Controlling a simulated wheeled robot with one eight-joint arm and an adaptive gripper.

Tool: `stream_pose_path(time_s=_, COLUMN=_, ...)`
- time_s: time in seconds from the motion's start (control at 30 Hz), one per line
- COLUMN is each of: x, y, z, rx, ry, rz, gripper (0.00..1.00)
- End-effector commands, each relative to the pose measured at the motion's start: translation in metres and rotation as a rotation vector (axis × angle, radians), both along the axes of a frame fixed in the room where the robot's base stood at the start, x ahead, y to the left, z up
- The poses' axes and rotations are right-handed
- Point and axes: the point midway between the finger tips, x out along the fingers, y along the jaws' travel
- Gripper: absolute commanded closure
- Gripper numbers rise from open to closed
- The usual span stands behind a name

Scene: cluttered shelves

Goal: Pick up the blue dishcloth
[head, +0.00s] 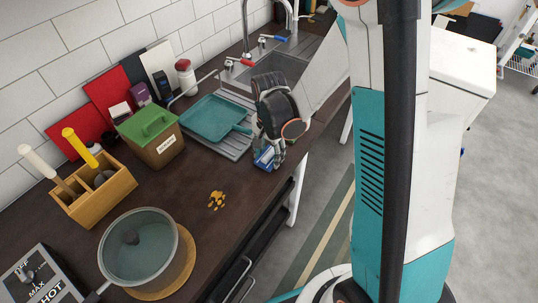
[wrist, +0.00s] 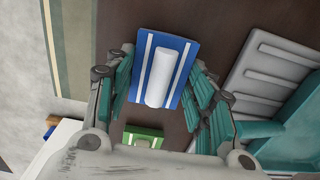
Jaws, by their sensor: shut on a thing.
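The blue dishcloth (wrist: 186,62) shows in the wrist view as a blue rectangle with white stripes and a white rounded shape over its middle. My gripper (wrist: 166,66) has its fingers on both sides of it, shut on it. In the head view my gripper (head: 270,152) points down at the counter's front edge, right of the drying rack. The blue dishcloth (head: 264,158) shows only in part at its fingertips. I cannot tell whether it still touches the counter. A green thing (wrist: 143,138) shows between the finger bases in the wrist view, partly hidden.
A teal pan (head: 210,117) lies on the grey drying rack (head: 236,148) left of my gripper. A green-lidded box (head: 150,135), a wooden utensil box (head: 95,200) and a pot (head: 142,250) stand further left. The sink (head: 272,68) is behind. Bare counter lies left of my gripper.

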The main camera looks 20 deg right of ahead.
Motion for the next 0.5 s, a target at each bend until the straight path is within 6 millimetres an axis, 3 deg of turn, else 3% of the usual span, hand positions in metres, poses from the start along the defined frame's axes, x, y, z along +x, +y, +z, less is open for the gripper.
stream_pose_path(time_s=0.27, x=0.0, y=0.0, z=0.023, rx=0.0, ry=0.0, rz=0.0, gripper=0.71)
stream_pose_path(time_s=0.5, x=0.0, y=0.0, z=0.079, rx=0.0, ry=0.0, rz=0.0, gripper=0.71)
